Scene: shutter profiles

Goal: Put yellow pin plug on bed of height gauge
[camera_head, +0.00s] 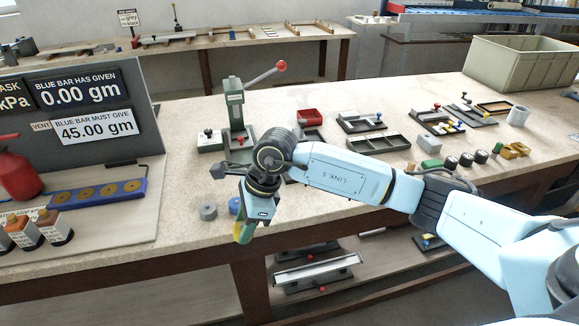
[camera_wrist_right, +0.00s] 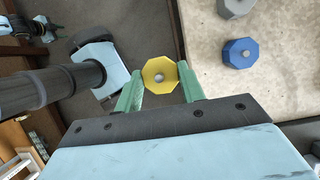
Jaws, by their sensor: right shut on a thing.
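My right gripper (camera_head: 243,232) hangs in front of the bench's front edge. In the right wrist view its green fingers (camera_wrist_right: 160,92) are shut on the yellow pin plug (camera_wrist_right: 160,74), an eight-sided yellow piece with a grey pin in its middle. In the head view a little yellow shows at the fingertips, and most of the plug is hidden. A green stand with a red-knobbed lever (camera_head: 235,105) stands on the bench behind my right wrist. I cannot tell for sure which fixture is the height gauge. My left gripper is not in view.
A blue plug (camera_wrist_right: 240,53) and a grey plug (camera_head: 208,212) stand on the bench (camera_head: 185,225) beside my gripper. A small white block with a black knob (camera_head: 209,141) stands left of the green stand. Trays (camera_head: 378,143) and small parts fill the right side.

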